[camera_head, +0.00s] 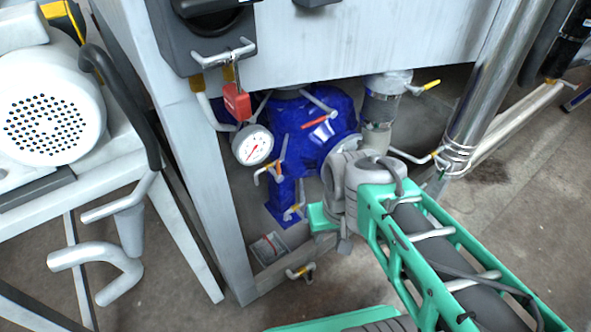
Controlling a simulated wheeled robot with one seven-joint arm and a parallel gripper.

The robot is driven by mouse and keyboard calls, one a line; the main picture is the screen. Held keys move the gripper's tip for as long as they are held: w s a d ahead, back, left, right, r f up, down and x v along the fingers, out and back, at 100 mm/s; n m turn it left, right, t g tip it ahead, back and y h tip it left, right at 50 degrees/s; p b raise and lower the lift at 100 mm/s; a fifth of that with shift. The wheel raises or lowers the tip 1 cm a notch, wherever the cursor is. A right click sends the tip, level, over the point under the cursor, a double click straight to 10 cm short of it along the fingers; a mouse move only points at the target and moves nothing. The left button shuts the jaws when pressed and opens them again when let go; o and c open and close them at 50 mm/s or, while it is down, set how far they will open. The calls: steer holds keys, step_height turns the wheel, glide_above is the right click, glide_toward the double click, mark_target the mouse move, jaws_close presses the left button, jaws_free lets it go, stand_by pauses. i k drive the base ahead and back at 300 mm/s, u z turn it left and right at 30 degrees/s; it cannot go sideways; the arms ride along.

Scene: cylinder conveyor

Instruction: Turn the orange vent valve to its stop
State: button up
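Several small valves with orange or yellow parts show around the blue pump body (338,132). One orange valve (272,170) with a metal handle is on its left side, below the gauge. A second small valve (293,212) is lower on the blue body, and another valve (300,271) is near the floor. I cannot tell which is the vent valve. My gripper (343,240) is at the end of my green and grey arm, right of the lower blue body. Its fingers are mostly hidden by my wrist, so its opening and any contact are unclear.
The machine's grey frame leg (205,170) stands left, and a shiny pipe (490,85) rises right. Bare floor (545,185) lies at the right.

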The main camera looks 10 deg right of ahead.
mark_target(279, 179)
steer(key=z, duration=1.95)
steer(key=k, duration=1.35)
steer(key=u, duration=2.05)
steer(key=i, duration=0.5)
steer(key=u, duration=0.1)
